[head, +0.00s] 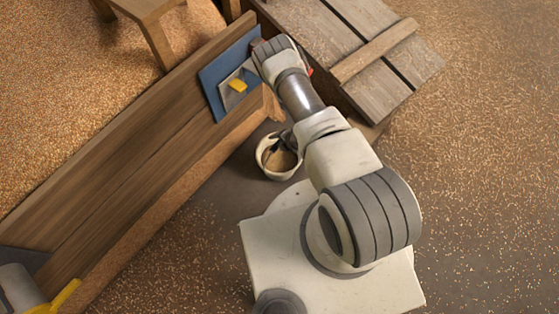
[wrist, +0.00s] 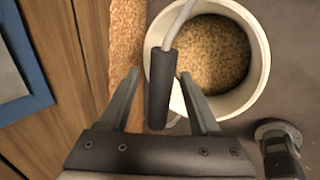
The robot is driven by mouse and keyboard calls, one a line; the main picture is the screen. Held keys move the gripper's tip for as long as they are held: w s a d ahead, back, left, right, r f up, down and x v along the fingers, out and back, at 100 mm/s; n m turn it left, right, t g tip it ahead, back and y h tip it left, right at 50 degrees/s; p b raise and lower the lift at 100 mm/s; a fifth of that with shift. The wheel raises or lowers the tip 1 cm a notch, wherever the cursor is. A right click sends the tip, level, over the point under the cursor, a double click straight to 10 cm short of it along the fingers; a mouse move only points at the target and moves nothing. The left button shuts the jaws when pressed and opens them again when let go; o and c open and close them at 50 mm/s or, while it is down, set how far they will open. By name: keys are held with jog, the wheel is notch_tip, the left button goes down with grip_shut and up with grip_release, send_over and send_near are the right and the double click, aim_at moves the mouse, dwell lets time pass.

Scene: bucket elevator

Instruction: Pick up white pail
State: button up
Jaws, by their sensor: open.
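The white pail (head: 268,160) stands on the floor beside the wooden board wall, partly behind my arm in the head view. In the wrist view the white pail (wrist: 258,72) holds grain, and its wire handle with a dark grip (wrist: 162,88) rises over its left side. My gripper (wrist: 160,85) is open, with one finger on each side of the dark grip. The fingers look apart from the grip. In the head view the gripper itself is hidden by my arm.
A long wooden wall (head: 120,125) with a blue panel (head: 212,88) runs along the left, with grain behind it. A wooden plank lid (head: 345,45) lies at the upper right. Grain is scattered over the floor (head: 480,170) at right, which is otherwise clear.

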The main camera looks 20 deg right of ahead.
jog(key=shift+x, duration=0.85)
jog(key=shift+s, duration=0.1)
grip_shut()
dwell(0.6)
jog(key=shift+r, duration=0.15)
